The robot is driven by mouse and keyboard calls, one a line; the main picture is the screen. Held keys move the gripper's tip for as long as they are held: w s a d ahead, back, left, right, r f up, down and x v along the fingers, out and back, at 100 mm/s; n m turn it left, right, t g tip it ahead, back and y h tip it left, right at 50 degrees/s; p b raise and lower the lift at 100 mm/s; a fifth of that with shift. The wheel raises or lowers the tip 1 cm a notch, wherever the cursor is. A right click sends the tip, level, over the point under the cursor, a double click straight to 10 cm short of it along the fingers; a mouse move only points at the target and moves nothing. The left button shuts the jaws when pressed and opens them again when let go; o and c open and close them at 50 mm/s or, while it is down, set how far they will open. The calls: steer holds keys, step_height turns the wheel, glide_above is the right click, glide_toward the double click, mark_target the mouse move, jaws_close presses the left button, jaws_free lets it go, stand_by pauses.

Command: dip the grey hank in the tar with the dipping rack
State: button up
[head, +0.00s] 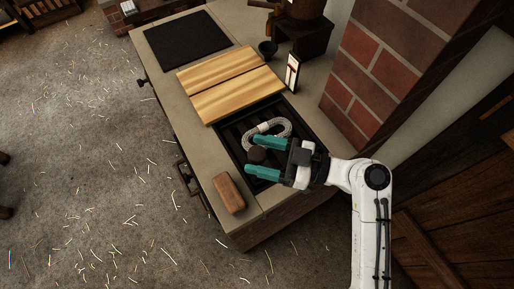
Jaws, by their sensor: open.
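The grey hank (281,127) is a pale looped coil. It lies at the dark, open trough (301,122) in the counter, apparently on a dark rack whose bars are hard to make out. A round brown knob (257,154), perhaps the dipping rack's handle, stands beside the hank. My gripper (251,157) is open, with one teal finger on each side of the knob. I cannot tell whether the fingers touch it. The far finger overlaps the near edge of the hank in the picture. The tar's surface cannot be told apart from the dark trough.
Wooden boards (232,84) lie beside the trough. A brown block (229,194) sits at the counter's front corner. A black mat (187,41), small dark cup (268,48), upright gauge (292,73) and pot on a stand (304,38) are farther back. A brick pillar (362,66) rises at right.

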steer(key=shift+w+a, duration=0.15)
steer(key=shift+a, duration=0.5)
steer(key=shift+c, duration=0.5)
steer(key=shift+f, duration=0.1)
jaws_close()
